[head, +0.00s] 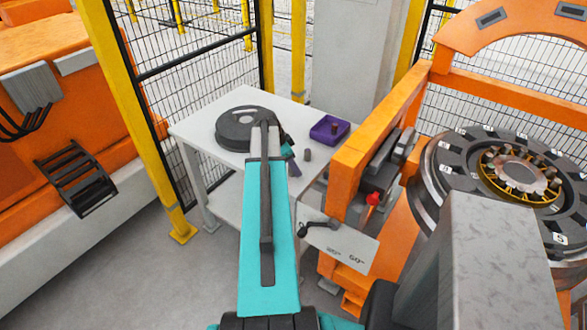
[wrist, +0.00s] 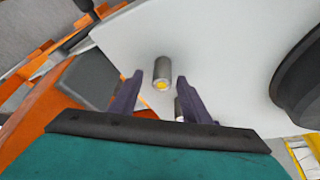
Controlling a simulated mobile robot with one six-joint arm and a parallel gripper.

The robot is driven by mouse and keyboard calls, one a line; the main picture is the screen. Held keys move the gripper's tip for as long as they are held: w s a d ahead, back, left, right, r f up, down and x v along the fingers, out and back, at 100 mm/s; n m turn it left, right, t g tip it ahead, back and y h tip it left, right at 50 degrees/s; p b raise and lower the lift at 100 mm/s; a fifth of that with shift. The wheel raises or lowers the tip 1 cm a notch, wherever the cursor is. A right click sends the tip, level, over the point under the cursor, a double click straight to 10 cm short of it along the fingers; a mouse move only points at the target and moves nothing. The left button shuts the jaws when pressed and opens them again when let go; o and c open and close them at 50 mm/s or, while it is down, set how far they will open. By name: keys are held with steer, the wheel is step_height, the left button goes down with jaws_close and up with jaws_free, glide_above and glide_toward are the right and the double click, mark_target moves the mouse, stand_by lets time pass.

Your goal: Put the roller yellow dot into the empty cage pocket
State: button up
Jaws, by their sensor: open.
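The roller with the yellow dot (wrist: 162,70) is a short grey cylinder on the white table, its yellow mark facing the camera in the wrist view.
A dark round object (head: 232,133) lies at the table's left. The orange gantry frame (head: 358,150) stands between table and bearing.

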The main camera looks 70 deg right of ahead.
jaws_close()
steer(key=shift+r, duration=0.25)
stand_by(0.3)
steer(key=shift+r+b, duration=0.85)
steer(key=shift+r, duration=0.5)
steer(key=a+r+b, duration=0.2)
steer(key=a+b, duration=0.2)
steer(key=a, duration=1.1)
steer(key=shift+a, duration=0.4)
steer(key=shift+w, duration=0.15)
